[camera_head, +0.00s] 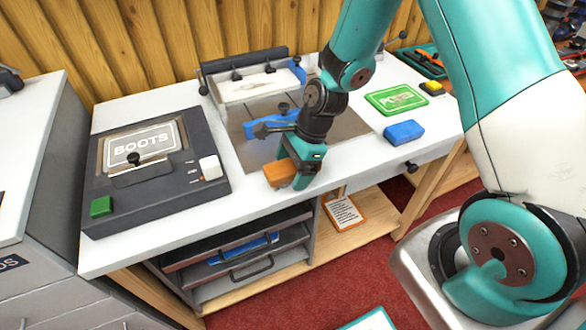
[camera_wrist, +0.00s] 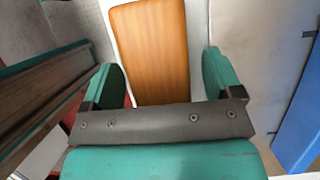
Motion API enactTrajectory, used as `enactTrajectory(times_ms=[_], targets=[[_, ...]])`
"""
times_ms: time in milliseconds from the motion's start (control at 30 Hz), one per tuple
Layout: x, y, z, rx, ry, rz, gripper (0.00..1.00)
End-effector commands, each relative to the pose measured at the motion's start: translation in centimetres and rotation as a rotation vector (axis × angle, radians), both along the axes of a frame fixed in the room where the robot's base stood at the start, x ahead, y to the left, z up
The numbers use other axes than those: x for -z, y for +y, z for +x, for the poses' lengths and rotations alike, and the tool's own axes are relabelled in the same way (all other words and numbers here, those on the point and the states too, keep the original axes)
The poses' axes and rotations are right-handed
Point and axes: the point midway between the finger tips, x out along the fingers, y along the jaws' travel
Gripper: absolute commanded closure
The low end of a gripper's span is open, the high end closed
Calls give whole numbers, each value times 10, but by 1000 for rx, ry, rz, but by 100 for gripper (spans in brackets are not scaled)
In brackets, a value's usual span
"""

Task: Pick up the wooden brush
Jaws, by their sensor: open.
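The wooden brush (camera_head: 280,173) is an orange-brown block near the front edge of the white bench. My gripper (camera_head: 303,172) is low over the bench, right beside the brush. In the wrist view the brush (camera_wrist: 150,42) shows its plain wooden top, and its near end lies between the two green fingers of my gripper (camera_wrist: 160,75). The fingers stand apart, with a visible gap on at least the right side. I cannot tell whether either finger touches the wood. The brush's underside is hidden.
A dark machine with a BOOTS plate (camera_head: 145,143) is to the left. A metal press with blue parts (camera_head: 262,90) stands behind. A blue block (camera_head: 403,132) and a green sign (camera_head: 396,99) lie right. Trays (camera_head: 235,255) fill the shelf below.

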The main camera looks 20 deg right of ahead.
Motion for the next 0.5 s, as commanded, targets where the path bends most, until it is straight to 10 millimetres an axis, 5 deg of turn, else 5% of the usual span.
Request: enactTrajectory(times_ms=[167,400,500], targets=[[0,0,0,0,0,0,15],[0,0,0,0,0,0,70],[0,0,0,-1,0,0,71]])
